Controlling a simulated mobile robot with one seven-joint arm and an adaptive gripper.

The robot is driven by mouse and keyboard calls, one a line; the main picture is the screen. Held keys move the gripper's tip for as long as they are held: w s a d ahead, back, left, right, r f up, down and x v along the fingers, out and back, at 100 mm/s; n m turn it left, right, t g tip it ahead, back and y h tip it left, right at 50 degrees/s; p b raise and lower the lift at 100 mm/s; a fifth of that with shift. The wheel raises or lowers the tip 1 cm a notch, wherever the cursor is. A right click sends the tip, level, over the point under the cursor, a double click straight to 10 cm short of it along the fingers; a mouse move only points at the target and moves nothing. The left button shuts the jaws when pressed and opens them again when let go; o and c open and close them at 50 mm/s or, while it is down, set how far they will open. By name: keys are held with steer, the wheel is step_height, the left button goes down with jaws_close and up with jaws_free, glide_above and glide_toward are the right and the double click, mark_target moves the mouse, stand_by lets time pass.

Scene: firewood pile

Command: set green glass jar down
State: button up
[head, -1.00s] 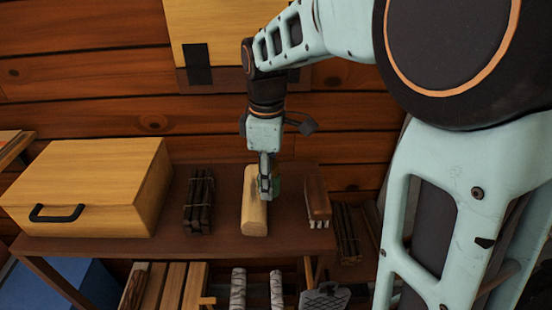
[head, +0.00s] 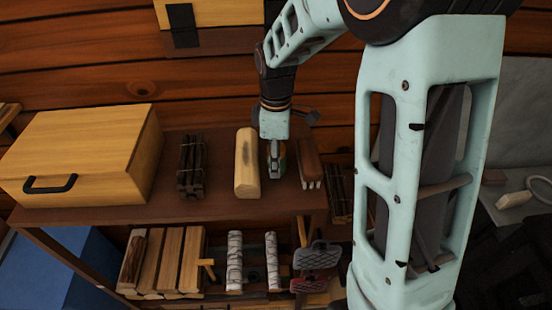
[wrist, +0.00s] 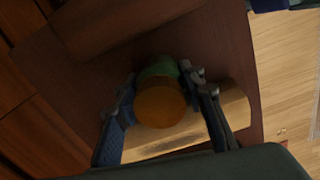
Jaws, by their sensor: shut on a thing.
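The green glass jar (wrist: 158,68) is between the two fingers of my gripper (wrist: 160,78) in the wrist view. Its round orange-brown lid (wrist: 160,104) faces the camera. In the head view, my gripper (head: 275,160) points down and hides most of the jar; a little green shows beside the fingers.
A bundle of dark sticks (head: 190,165) and a yellow box with a black handle (head: 85,150) are to the left. Cut wood and birch logs fill the lower shelf (head: 215,290). The gap around the jar is narrow; the shelf front is clear.

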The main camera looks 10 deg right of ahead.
steer(key=shift+f, duration=0.2)
steer(key=o, duration=1.3)
steer(key=shift+r, duration=0.1)
steer(key=shift+c, duration=0.2)
